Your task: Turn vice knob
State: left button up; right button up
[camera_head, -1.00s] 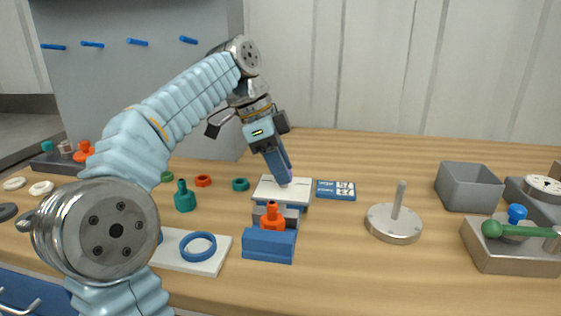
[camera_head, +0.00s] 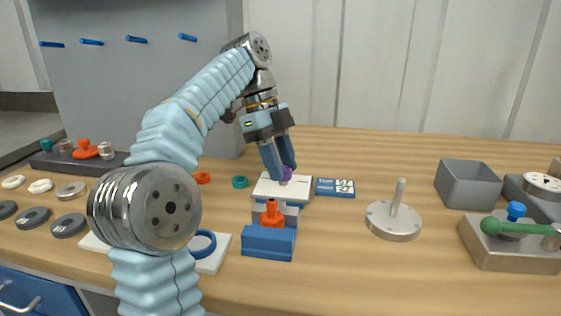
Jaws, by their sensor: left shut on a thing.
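The vice (camera_head: 268,243) stands near the middle of the table, with a blue front block, grey jaw parts and a white plate (camera_head: 268,189) behind. An orange piece (camera_head: 272,214) sits upright at its jaws. The purple vice knob (camera_head: 287,174) is at the back of the white plate, partly hidden by fingers. My left gripper (camera_head: 284,178) reaches down from above, its two blue fingers shut on the purple knob. My right gripper is not in view.
A blue-and-white card (camera_head: 335,187) lies right of the vice. A metal disc with a post (camera_head: 394,220), a grey open box (camera_head: 468,186) and a metal block with a green handle (camera_head: 511,247) stand farther right. A white board with a blue ring (camera_head: 204,243) lies left.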

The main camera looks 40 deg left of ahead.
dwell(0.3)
pick_arm(q)
jog(key=o, duration=1)
jog(key=shift+o, duration=0.2)
